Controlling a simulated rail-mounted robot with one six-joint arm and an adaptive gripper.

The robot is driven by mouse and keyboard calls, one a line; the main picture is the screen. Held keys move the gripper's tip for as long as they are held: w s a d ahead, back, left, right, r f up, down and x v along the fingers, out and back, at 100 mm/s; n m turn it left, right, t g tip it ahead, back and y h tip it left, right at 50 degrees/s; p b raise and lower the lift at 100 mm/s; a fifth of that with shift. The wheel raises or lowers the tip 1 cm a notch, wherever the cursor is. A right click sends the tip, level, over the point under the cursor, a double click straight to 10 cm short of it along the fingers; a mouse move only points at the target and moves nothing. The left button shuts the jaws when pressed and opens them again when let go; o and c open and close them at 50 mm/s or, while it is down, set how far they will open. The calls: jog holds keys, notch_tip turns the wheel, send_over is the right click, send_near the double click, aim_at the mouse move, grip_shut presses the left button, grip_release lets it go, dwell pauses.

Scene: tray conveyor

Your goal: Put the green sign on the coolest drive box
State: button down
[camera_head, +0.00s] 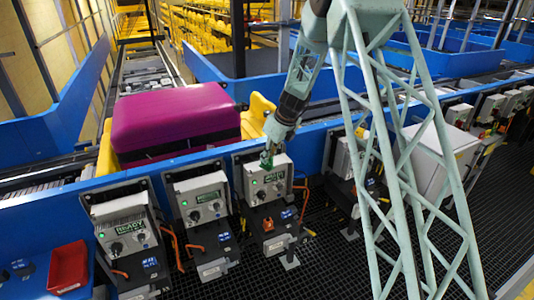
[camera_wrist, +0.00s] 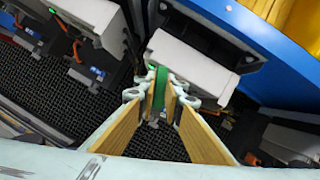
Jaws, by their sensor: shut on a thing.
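My gripper (camera_head: 268,152) is shut on the green sign (camera_head: 266,161), just above the front of the third drive box from the left (camera_head: 251,185). In the wrist view the green sign (camera_wrist: 160,88) stands edge-on between the fingers (camera_wrist: 162,100), beside the white top of a box (camera_wrist: 190,62). I cannot tell whether it touches the box. The first drive box (camera_head: 122,205) shows a READY label, and the second drive box (camera_head: 197,187) has a small display. Another drive box (camera_head: 342,155) is partly hidden behind my arm. Temperature readings are too small to read.
A red bin (camera_head: 68,268) stands at the lower left. A magenta case (camera_head: 175,115) lies on a yellow tray (camera_head: 258,108) behind the blue conveyor side. Orange cables (camera_head: 172,245) hang between boxes. A white cabinet (camera_head: 440,160) stands right. Dark grating floor (camera_head: 335,260) lies in front.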

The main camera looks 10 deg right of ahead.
jog(key=w, duration=0.3)
jog(key=w+d+p, duration=0.1)
jog(key=w, duration=0.4)
jog(key=shift+w+d+f, duration=0.35)
jog(key=shift+f, duration=0.05)
jog(key=shift+w, duration=0.15)
jog(key=shift+w, duration=0.15)
jog(key=shift+f+p, duration=0.45)
jog(key=shift+f, duration=1.35)
jog(key=shift+f, duration=0.15)
jog(key=c, duration=2.7)
grip_release()
jog(key=shift+c, duration=0.2)
